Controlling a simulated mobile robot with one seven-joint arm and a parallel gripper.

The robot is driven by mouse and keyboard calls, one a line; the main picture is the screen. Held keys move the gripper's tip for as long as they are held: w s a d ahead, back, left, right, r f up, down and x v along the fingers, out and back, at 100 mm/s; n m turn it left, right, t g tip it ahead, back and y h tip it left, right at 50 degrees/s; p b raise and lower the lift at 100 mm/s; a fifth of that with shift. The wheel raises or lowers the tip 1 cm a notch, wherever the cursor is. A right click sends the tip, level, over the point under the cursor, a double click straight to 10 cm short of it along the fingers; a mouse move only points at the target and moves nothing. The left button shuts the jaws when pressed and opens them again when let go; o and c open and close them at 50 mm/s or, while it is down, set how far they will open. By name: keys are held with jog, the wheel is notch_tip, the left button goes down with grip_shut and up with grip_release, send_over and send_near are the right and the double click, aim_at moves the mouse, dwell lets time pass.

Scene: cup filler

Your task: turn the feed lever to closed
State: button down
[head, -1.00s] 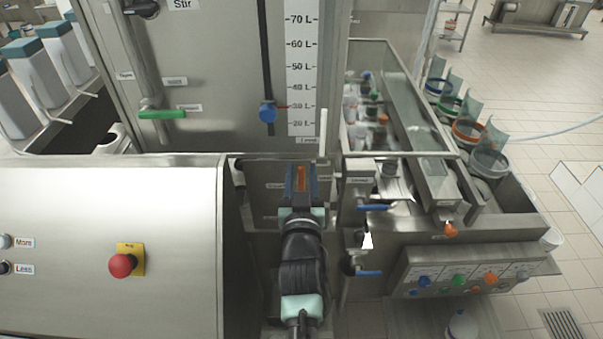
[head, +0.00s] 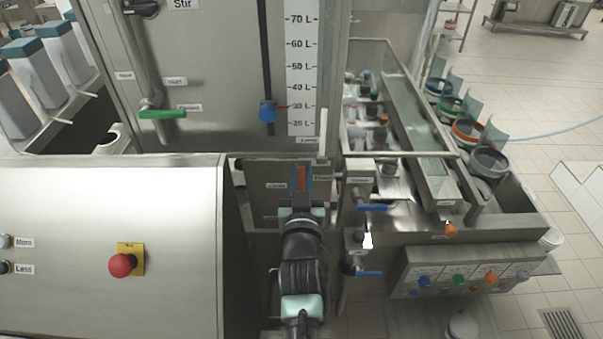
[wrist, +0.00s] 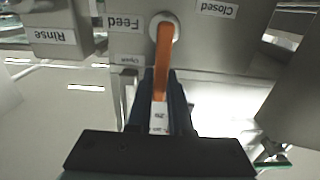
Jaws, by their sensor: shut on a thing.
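The feed lever (wrist: 164,55) is an orange bar on a round pale pivot, beside a "Feed" label (wrist: 124,22) in the wrist view. In that view it hangs from the pivot toward my gripper (wrist: 161,80). The blue fingers are shut on its free end, one on each side. A "Closed" label (wrist: 216,8) is at the upper right, and a smaller label (wrist: 127,60), apparently "Open", is left of the lever. In the head view the orange lever (head: 302,178) shows between the fingertips of my gripper (head: 301,172).
A large steel panel with a red stop button (head: 122,265) stands to the left. Blue-handled valves (head: 372,207) are close on the right. The tank with a blue level marker (head: 267,112) rises behind. A "Rinse" label (wrist: 49,36) is left of the feed panel.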

jog(key=shift+a+f, duration=0.1)
jog(key=shift+f, duration=0.05)
dwell(0.7)
jog(key=n+b, duration=0.1)
jog(key=a+n+b, duration=0.1)
jog(key=n, duration=0.1)
jog(key=a+n+b, duration=0.1)
jog(key=shift+f+n+b, duration=0.3)
jog(key=shift+b, duration=0.1)
jog(key=a+n+b, duration=0.1)
jog(key=n, duration=0.1)
jog(key=f+n+b, duration=0.1)
jog(key=n, duration=0.1)
jog(key=shift+a+f+n, duration=0.1)
jog(key=shift+a+n, duration=0.2)
jog(key=shift+a, duration=0.1)
jog(key=n, duration=0.1)
jog(key=f+n, duration=0.1)
jog(key=n, duration=0.1)
jog(key=a+n+b, duration=0.1)
jog(key=shift+f, duration=0.35)
jog(key=shift+a+f+n+b, duration=0.15)
jog(key=shift+f+n, duration=0.35)
jog(key=shift+n, duration=0.7)
jog(key=shift+a+f+n+b, duration=0.1)
jog(key=shift+f+n+b, duration=0.3)
jog(key=shift+n, duration=0.8)
jog(key=shift+f, duration=0.1)
jog(key=c, duration=0.8)
grip_release()
